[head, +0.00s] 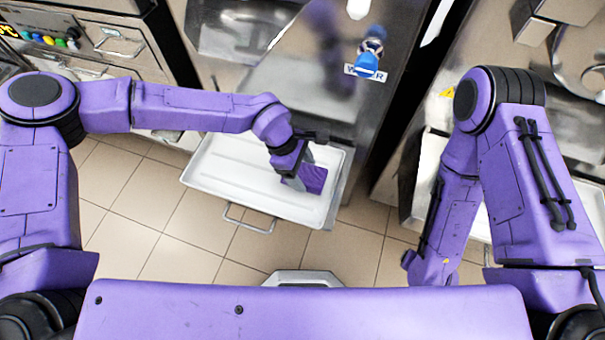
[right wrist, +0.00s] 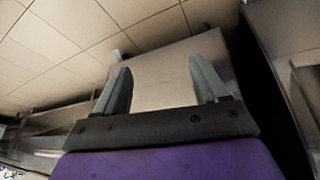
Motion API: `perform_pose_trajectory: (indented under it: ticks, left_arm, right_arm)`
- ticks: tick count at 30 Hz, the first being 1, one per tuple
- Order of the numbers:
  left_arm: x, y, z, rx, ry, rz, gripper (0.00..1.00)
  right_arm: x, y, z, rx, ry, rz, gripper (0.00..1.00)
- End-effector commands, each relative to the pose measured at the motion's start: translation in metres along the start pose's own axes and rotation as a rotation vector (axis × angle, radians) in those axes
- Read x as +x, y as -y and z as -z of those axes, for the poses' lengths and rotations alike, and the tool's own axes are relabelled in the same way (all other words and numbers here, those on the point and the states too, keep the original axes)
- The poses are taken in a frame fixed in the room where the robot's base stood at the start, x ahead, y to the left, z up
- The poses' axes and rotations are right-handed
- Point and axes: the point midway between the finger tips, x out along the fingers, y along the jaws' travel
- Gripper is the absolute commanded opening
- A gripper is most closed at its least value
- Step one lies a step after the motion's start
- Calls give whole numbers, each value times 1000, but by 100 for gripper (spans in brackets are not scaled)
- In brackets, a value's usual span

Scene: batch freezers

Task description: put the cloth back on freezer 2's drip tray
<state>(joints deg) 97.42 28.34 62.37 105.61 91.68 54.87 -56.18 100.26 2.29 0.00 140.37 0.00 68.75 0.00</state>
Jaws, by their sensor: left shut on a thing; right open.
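The cloth (head: 314,179) is a small purple piece at the right part of a white drip tray (head: 215,184) in the head view. My left gripper (head: 297,181) points down over the tray and is shut on the cloth. The gripper hides part of the cloth, and I cannot tell whether the cloth rests fully on the tray's floor. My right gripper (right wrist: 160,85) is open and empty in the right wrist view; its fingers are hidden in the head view.
The tray sticks out in front of a steel freezer (head: 290,65) with a blue-topped fitting (head: 368,58). A wire handle (head: 248,219) hangs at the tray's front. Another white tray (head: 432,160) is partly hidden behind my right arm. Tiled floor (head: 180,225) lies open at front left.

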Motion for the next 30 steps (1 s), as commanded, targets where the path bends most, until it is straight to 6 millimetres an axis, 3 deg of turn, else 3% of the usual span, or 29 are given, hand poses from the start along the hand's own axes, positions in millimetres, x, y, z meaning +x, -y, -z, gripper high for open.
perform_pose_trajectory:
  ticks: [5, 14, 15, 17, 25, 30]
  left_arm:
    - [28, 0, 12, -1, 0, 1, 47]
    - [31, 0, 13, -1, 0, 0, 47]
    - [30, 0, 13, -1, 0, 0, 81]
    - [30, 0, 13, -1, 0, 0, 97]
    - [29, 0, 12, -1, 0, 0, 97]
    - [6, -1, 12, -3, 0, -4, 97]
  right_arm:
    - [0, 0, 0, 0, 0, 0, 72]
    - [2, 0, -1, 0, 0, 0, 72]
    - [1, 0, 0, 0, 0, 0, 72]
    - [1, 0, 0, 0, 0, 0, 72]
    - [0, 0, 0, 0, 0, 0, 72]
    - [0, 0, 0, 0, 0, 0, 72]
